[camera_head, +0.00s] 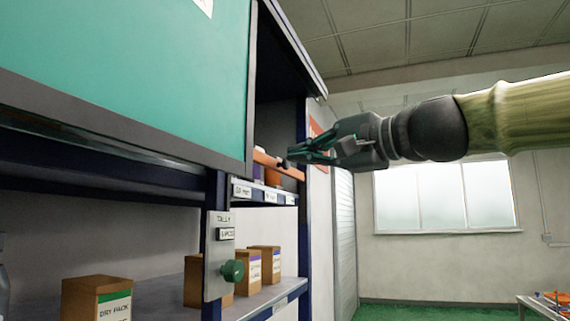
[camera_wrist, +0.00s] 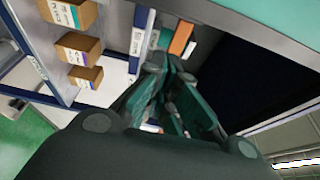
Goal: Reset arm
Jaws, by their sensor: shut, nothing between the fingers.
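My gripper (camera_head: 290,160) is on the end of my arm, which reaches in from the right in the head view. Its fingers point left at the open bay beside the green panel, near the orange bar on the upper shelf. In the wrist view my gripper (camera_wrist: 172,62) shows its dark green fingers close together at the tips. It is shut and holds nothing. The fingertips look close to the orange bar (camera_head: 278,164); I cannot tell whether they touch it. The orange bar also shows in the wrist view (camera_wrist: 181,38).
A large green panel (camera_head: 130,70) covers the upper left of the shelf unit. Brown boxes, including a "DRY PACK" box (camera_head: 97,300), stand on the lower shelf. A green knob (camera_head: 232,270) sticks out from a grey plate on the post. The room right of the shelf is open.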

